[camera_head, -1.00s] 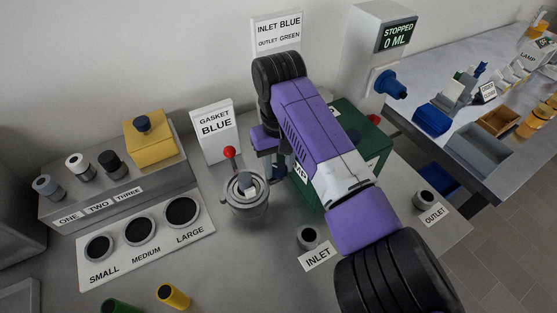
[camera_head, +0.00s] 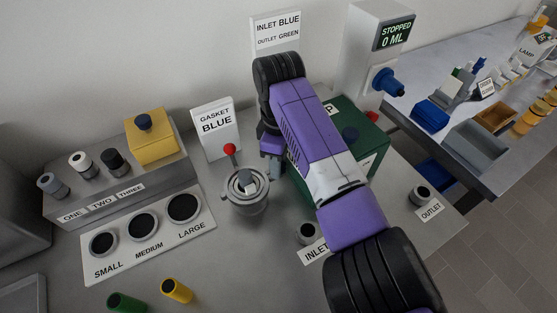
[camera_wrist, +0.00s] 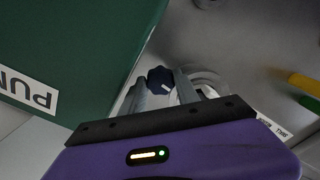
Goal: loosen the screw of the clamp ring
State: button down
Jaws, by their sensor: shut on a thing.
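The clamp ring (camera_head: 246,183) is a grey metal band around the top of a round housing on the bench, beside a red-ball lever (camera_head: 229,149). Part of the ring shows in the wrist view (camera_wrist: 212,80), behind my right finger. Its screw has a dark blue faceted knob with a white mark (camera_wrist: 160,79), seen between my two grey fingers. My gripper (camera_wrist: 161,90) is shut on this knob. In the head view my gripper (camera_head: 273,165) is at the right side of the housing, and the knob is hidden there.
A green pump box (camera_head: 345,145) stands close to the right of my gripper. A gasket sign (camera_head: 216,130) stands behind the housing. A yellow tube (camera_head: 176,290) and a green one (camera_head: 126,303) lie in front.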

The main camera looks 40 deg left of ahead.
jog(key=shift+r+n, duration=0.1)
jog(key=shift+n, duration=0.6)
jog(key=c, duration=1.2)
grip_release()
notch_tip(320, 180, up, 8)
jog(key=shift+f+b, duration=0.1)
jog(key=shift+b, duration=0.55)
